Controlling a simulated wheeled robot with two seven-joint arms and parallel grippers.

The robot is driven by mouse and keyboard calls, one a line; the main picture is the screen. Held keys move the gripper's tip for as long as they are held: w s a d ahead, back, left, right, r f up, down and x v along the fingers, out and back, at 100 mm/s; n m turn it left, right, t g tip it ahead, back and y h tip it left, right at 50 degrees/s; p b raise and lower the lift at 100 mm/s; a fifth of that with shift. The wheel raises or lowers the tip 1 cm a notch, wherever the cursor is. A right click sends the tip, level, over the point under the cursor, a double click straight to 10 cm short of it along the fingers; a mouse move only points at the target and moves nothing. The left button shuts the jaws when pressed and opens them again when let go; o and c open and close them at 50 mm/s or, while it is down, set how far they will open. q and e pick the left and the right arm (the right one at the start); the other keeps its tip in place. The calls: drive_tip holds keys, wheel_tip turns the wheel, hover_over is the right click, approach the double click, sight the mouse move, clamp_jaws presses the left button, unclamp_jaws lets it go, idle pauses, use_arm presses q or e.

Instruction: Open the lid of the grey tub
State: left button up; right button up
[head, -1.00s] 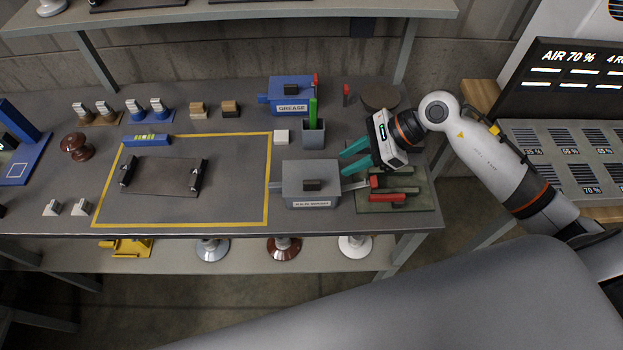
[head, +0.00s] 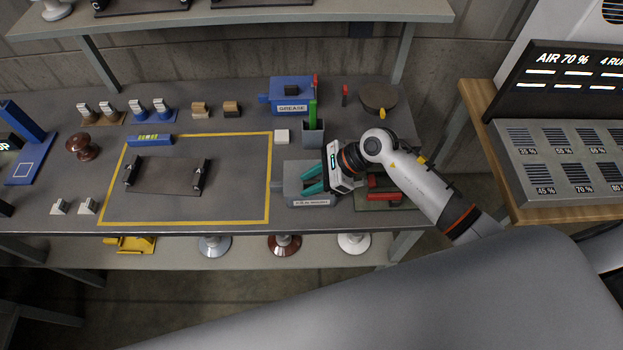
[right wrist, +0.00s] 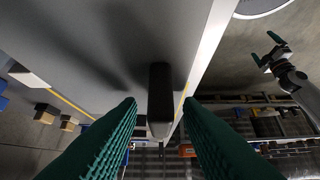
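The grey tub (head: 292,172) with a white label on its front stands on the bench, right of the yellow-outlined area, its lid (right wrist: 70,35) down. My right gripper (head: 306,183) is over the tub, coming from the right, and hides part of the lid. In the right wrist view the lid's dark handle (right wrist: 160,90) lies between my two open green fingers, with a gap on each side. My left gripper (right wrist: 267,48) shows only small in the right wrist view, apart from the tub, its fingers spread.
The blue grease tub (head: 291,98) and a grey cup (head: 313,136) with a green item stand behind. A green tray (head: 375,203) with red-handled things is close on the right. The yellow-outlined area (head: 230,221) holds a dark plate (head: 165,176).

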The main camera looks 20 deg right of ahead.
drive_tip(key=shift+c, duration=0.2)
clamp_jaws()
